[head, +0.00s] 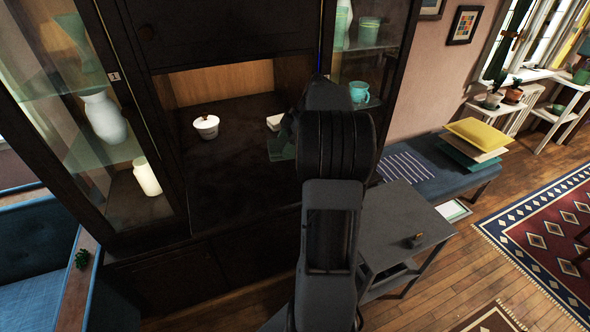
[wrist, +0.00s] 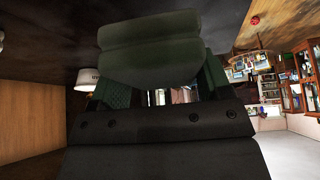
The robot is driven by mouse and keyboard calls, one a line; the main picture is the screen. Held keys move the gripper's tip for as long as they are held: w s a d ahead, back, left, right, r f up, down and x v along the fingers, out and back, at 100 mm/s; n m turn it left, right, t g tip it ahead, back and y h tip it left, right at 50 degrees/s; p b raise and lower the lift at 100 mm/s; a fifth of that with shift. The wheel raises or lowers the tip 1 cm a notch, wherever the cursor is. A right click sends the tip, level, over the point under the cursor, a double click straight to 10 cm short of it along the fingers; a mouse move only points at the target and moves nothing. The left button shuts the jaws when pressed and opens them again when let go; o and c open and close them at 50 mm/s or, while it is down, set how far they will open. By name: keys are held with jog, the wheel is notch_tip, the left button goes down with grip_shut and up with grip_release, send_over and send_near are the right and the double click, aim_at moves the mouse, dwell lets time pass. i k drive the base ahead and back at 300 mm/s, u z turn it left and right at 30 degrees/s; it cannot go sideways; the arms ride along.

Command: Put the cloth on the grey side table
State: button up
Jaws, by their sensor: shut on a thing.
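The cloth (head: 281,148) is dark green and shows just left of my arm, in the open niche of the dark cabinet. My arm hides part of it. In the wrist view a dark green folded cloth (wrist: 150,62) fills the upper middle, right against my gripper (wrist: 155,100), which is shut on it. In the head view my arm hides the jaws. I cannot tell whether the cloth touches the niche floor. The grey side table (head: 385,215) stands to the right of my arm, lower than the niche, with a small dark object (head: 415,241) near its right edge.
A white lidded bowl (head: 206,127) and a small white box (head: 274,122) stand in the niche. Glass-doored sections flank it, with a white vase (head: 104,118) and a teal mug (head: 359,92). A blue bench (head: 440,178) with cushions stands behind the side table. Much of the tabletop is bare.

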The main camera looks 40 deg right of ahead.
aim_at(378, 232)
jog(key=z, duration=3.9)
jog(key=k, duration=1.15)
jog(key=u, duration=1.25)
jog(key=i, duration=0.95)
